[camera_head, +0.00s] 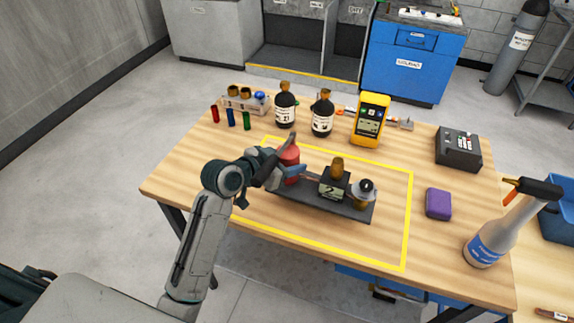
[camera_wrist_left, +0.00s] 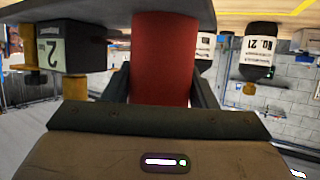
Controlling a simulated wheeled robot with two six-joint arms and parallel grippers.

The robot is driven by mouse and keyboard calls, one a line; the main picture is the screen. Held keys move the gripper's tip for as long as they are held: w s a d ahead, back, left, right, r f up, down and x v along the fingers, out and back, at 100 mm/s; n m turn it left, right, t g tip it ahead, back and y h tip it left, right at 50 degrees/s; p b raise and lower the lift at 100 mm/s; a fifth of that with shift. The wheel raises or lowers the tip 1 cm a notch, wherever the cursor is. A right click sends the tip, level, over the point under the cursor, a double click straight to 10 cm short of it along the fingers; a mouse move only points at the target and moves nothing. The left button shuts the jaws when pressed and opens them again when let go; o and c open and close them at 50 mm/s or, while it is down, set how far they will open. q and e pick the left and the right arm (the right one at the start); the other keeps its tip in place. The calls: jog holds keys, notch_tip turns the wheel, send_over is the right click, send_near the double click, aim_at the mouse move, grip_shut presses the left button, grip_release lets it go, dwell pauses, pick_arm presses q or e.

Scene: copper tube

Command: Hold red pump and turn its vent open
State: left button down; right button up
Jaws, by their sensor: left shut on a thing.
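The red pump (camera_head: 290,158) stands upright at the left end of a dark base plate (camera_head: 318,204) on the table. My left gripper (camera_head: 284,173) is shut around its red body. In the left wrist view the red cylinder (camera_wrist_left: 164,60) fills the middle, between the two dark fingers. On the same plate stand a dark block marked 2 with a brass knob (camera_head: 334,183) and a round clear part with a black top (camera_head: 364,192). The block also shows in the left wrist view (camera_wrist_left: 72,48). I cannot make out the vent on the pump. My right gripper is not in view.
A yellow outline (camera_head: 411,215) surrounds the plate on the wooden table. Behind it stand two dark bottles (camera_head: 285,108), a yellow meter (camera_head: 370,118) and a vial rack (camera_head: 246,103). A black box (camera_head: 458,148), purple block (camera_head: 438,204) and spray bottle (camera_head: 492,238) are at the right.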

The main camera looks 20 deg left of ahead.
pick_arm(q)
jog(key=shift+w+a+r, duration=0.15)
jog(key=shift+w, duration=0.9)
jog(key=shift+w+a+r, duration=0.1)
jog(key=shift+w+r, duration=0.05)
jog(key=shift+w, duration=0.9)
jog(key=shift+w+a+b, duration=0.2)
jog(key=shift+w+b, duration=0.05)
jog(key=shift+w, duration=1.05)
jog(key=shift+w+a+b, duration=0.15)
jog(key=shift+w+b, duration=0.1)
jog(key=shift+w, duration=1.05)
jog(key=shift+f, duration=0.45)
jog(key=shift+f+b, duration=1.5)
jog(key=shift+f, duration=0.6)
jog(key=shift+s+f, duration=0.15)
jog(key=shift+f, duration=0.15)
jog(key=shift+r, duration=0.1)
